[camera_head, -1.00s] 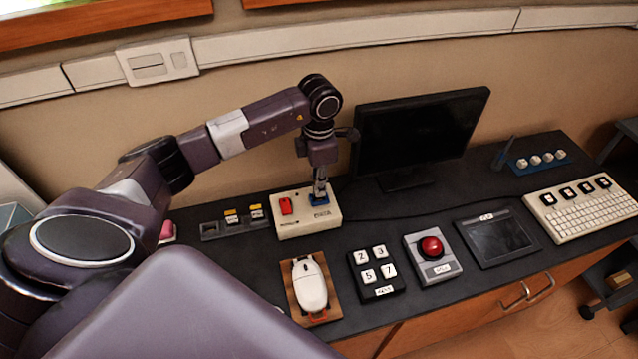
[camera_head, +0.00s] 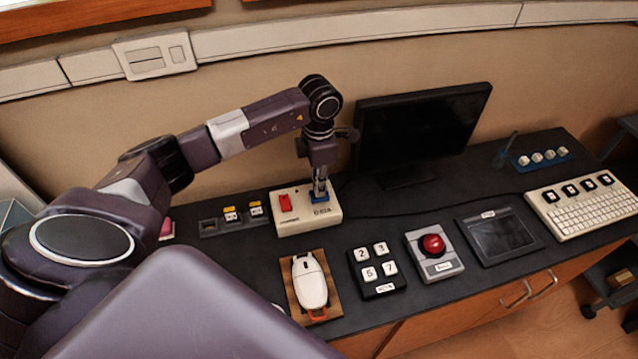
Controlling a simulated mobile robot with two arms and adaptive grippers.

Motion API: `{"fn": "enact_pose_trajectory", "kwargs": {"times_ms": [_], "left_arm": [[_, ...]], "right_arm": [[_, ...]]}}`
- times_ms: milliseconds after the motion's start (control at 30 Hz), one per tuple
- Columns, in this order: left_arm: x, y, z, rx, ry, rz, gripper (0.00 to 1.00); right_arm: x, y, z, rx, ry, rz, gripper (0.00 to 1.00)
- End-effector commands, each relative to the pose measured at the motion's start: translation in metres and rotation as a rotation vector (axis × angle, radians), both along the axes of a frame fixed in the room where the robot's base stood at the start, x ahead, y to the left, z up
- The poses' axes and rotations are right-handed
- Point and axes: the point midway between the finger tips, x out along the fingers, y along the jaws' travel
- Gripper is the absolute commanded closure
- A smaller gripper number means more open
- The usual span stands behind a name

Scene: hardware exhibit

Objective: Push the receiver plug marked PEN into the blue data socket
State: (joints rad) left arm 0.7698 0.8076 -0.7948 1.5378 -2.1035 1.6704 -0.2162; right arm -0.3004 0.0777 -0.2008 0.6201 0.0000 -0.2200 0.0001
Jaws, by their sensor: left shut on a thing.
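A cream box (camera_head: 298,222) with a red switch (camera_head: 286,202) stands on the dark desk. The blue data socket (camera_head: 316,199) is on its right part. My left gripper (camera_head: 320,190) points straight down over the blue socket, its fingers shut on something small. The held plug is too small and too covered to read a PEN mark, and I cannot tell how deep it sits in the socket. A dark holder (camera_head: 215,229) to the left of the box has one empty-looking slot and two plugs with yellow labels (camera_head: 231,213). My right gripper is not in view.
A monitor (camera_head: 420,125) stands close to the right of the gripper. In front are a mouse (camera_head: 309,281) on a wooden pad, a number keypad (camera_head: 378,270), a red button box (camera_head: 434,257) and a tablet (camera_head: 498,236). A keyboard (camera_head: 590,208) is at the far right.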

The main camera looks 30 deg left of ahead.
Motion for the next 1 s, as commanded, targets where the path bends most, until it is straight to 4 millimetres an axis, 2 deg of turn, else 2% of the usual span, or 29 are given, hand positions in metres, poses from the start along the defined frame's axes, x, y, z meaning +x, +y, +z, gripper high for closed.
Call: {"fn": "enact_pose_trajectory", "kwargs": {"times_ms": [433,467,633,833,1000], "left_arm": [[0.0001,0.0001,-0.0044,0.0,0.0,0.0,1.0],[0.0001,0.0001,-0.0044,0.0,0.0,0.0,0.88],[0.0001,0.0001,-0.0044,0.0,0.0,0.0,0.69],[0.0001,0.0001,-0.0044,0.0,0.0,0.0,0.69],[0.0,0.0,-0.0045,0.0,0.0,0.0,0.51]], "right_arm": [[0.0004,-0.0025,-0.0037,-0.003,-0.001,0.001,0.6],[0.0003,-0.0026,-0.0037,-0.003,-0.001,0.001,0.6],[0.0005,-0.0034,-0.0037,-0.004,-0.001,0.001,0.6],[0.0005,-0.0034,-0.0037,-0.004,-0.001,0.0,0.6],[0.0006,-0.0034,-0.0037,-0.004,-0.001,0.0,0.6]]}}
